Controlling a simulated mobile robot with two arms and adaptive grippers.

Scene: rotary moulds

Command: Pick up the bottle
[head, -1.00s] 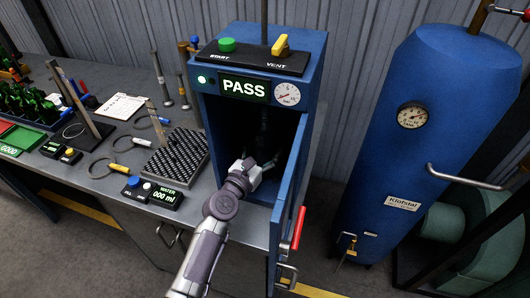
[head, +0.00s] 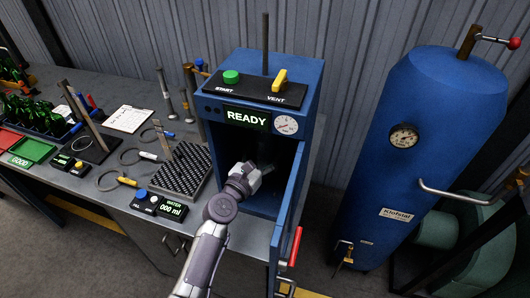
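My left gripper (head: 254,176) is at the open front of the blue test cabinet (head: 222,79), its fingers reaching into the dark chamber. The fingertips are in shadow, so I cannot tell whether they are open or shut on a bottle. No bottle can be made out clearly inside the chamber. Several dark green bottles (head: 22,108) stand in a crate at the far left of the bench. My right gripper is not in view.
The cabinet door (head: 288,205) with a red handle (head: 295,246) stands open to the right of my arm. Its display (head: 247,118) reads READY. A studded black block (head: 181,172) and a water counter (head: 172,209) lie left. A blue tank (head: 430,150) stands right.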

